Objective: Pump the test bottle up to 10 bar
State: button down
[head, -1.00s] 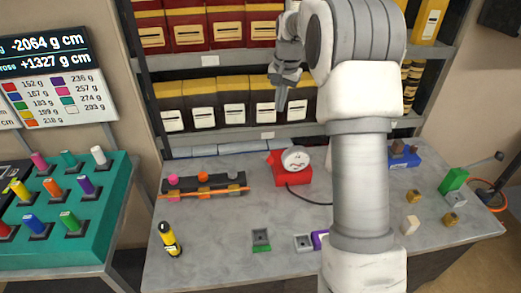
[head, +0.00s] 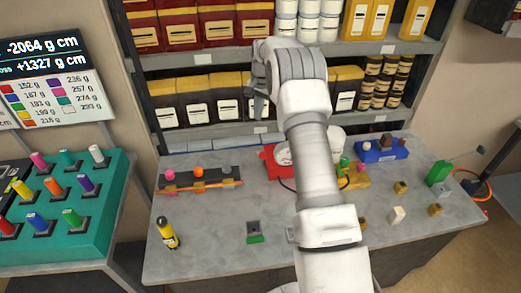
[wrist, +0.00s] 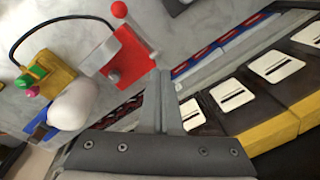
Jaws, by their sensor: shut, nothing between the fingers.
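My gripper (head: 262,107) is raised in front of the shelf, behind and above the bench. In the wrist view its fingers (wrist: 166,110) are together and empty. The red pump unit (head: 270,165) with a white round gauge (head: 283,154) is on the bench, partly hidden by my arm. In the wrist view the red unit (wrist: 128,58) shows a red ball-ended lever (wrist: 119,10). A white rounded body (head: 337,135), perhaps the test bottle, is mostly hidden behind my arm; it shows more fully in the wrist view (wrist: 72,106). My gripper touches none of these.
A yellow block (head: 357,180) with green and pink knobs stands right of my arm. A dark rack (head: 215,184) lies left of the red unit. A yellow-black bottle (head: 167,233) stands at front left. Shelves (head: 215,132) of boxes border the back.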

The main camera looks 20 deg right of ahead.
aim_at(260, 154)
jog(key=shift+s+a+f+b, duration=0.2)
jog(key=shift+s+f+b, duration=0.8)
jog(key=shift+b, duration=0.55)
jog(key=shift+s+a+f+b, duration=0.15)
jog(key=shift+s+f+b, duration=0.7)
jog(key=shift+f+b, duration=0.55)
jog(key=shift+s+a+f+b, duration=0.2)
jog(key=shift+s+f+b, duration=0.75)
jog(key=shift+b, duration=0.75)
jog(key=shift+s+f+b, duration=0.25)
jog(key=shift+f+b, duration=0.05)
